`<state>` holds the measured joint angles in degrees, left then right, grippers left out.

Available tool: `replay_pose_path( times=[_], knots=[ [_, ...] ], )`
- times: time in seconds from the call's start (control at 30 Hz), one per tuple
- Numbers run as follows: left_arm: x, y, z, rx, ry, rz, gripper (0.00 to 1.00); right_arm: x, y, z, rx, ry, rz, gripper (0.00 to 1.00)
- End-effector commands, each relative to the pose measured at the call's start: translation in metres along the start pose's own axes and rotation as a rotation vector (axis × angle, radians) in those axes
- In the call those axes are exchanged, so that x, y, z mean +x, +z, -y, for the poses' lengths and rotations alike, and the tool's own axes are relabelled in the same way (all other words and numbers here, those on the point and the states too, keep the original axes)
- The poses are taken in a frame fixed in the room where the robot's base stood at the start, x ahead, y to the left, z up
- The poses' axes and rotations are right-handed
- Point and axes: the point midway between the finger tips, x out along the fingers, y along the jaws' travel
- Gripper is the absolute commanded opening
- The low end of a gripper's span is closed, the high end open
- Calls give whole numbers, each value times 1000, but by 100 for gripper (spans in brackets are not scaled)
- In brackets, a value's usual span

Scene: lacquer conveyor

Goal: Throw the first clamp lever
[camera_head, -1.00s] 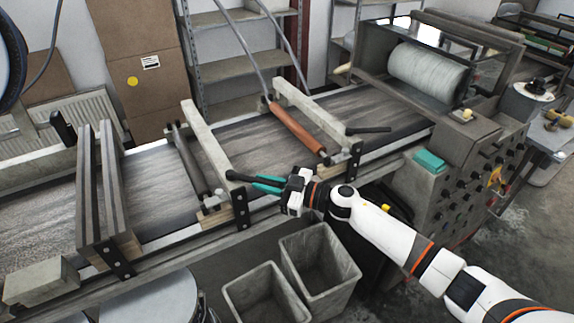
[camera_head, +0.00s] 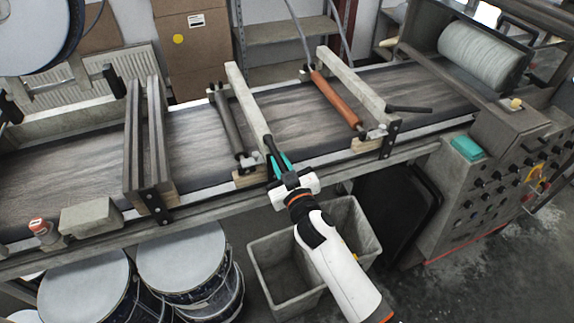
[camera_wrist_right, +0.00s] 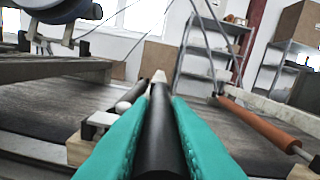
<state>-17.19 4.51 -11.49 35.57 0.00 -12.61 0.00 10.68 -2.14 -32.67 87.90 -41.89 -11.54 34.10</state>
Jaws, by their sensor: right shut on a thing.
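The first clamp lever (camera_head: 268,142) is a black handle at the near end of the left pale crossbar (camera_head: 245,100) over the conveyor. My right gripper (camera_head: 278,161), with teal fingers, is shut on it. In the right wrist view the black lever (camera_wrist_right: 160,125) runs lengthwise between the two teal fingers. In the head view the lever lies roughly in line with the crossbar, pointing toward the near edge. A second black lever (camera_head: 410,109) points right from the right crossbar (camera_head: 350,80). My left gripper is not in view.
A dark roller (camera_head: 226,124) and an orange roller (camera_head: 335,98) lie beside the crossbars. A grey bin (camera_head: 275,275) stands below my right arm, with drums (camera_head: 85,290) at the left. A control cabinet (camera_head: 490,190) is at the right.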

Motion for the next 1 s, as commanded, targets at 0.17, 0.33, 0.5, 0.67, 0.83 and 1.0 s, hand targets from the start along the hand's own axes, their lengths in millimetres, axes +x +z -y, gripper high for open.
replay_pose_path(
  times=[0.17,0.33,0.5,0.67,0.83,1.0],
  knots=[
    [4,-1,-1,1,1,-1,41,0,0,-3,1,-24,-4,0],
    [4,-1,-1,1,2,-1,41,0,1,-3,-1,-30,-6,0],
    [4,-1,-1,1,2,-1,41,0,1,-3,-1,-31,-6,0],
    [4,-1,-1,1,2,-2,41,0,1,-3,-1,-30,-6,32],
    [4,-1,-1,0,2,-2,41,0,1,-3,-1,-29,-5,38],
    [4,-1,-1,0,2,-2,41,-1,1,-3,-1,-29,-5,38]
  ],
)
